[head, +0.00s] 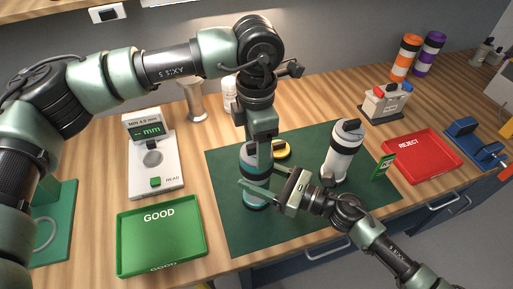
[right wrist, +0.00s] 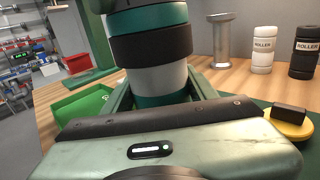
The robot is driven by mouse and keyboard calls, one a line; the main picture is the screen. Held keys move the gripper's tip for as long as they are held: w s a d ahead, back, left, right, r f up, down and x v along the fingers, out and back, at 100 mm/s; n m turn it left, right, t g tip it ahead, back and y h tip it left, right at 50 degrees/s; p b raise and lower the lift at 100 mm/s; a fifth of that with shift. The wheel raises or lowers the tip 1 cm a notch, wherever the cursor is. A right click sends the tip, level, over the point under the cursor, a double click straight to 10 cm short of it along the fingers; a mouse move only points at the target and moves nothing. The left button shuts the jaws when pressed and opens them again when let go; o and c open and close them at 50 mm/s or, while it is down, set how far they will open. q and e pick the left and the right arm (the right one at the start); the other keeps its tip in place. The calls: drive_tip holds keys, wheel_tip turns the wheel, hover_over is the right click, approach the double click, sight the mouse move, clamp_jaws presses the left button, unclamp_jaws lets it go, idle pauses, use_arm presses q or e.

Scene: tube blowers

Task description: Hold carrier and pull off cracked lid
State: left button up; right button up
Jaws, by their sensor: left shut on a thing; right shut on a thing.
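The carrier (head: 249,170), a grey cylinder with teal and black bands, stands upright on the dark green mat. It fills the middle of the right wrist view (right wrist: 155,75). My right gripper (head: 258,186) comes in from the lower right and is shut around the lower body; its fingers flank the carrier in the right wrist view. My left gripper (head: 261,147) points straight down and is shut at the carrier's top, where the lid sits. The lid is mostly hidden by this gripper, and no crack can be made out.
A yellow disc with a black knob (head: 283,151) lies just behind the carrier. A white carrier with a black cap (head: 341,152) stands to the right. The green GOOD tray (head: 204,233) is at left, the red REJECT tray (head: 423,157) at right. The mat's front is bare.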

use_arm(q)
wheel_tip(320, 180, up, 10)
drive_tip(key=shift+r, duration=0.1)
idle(0.4)
use_arm(e)
drive_tip(key=o, duration=1.7)
drive_tip(key=v, duration=1.2)
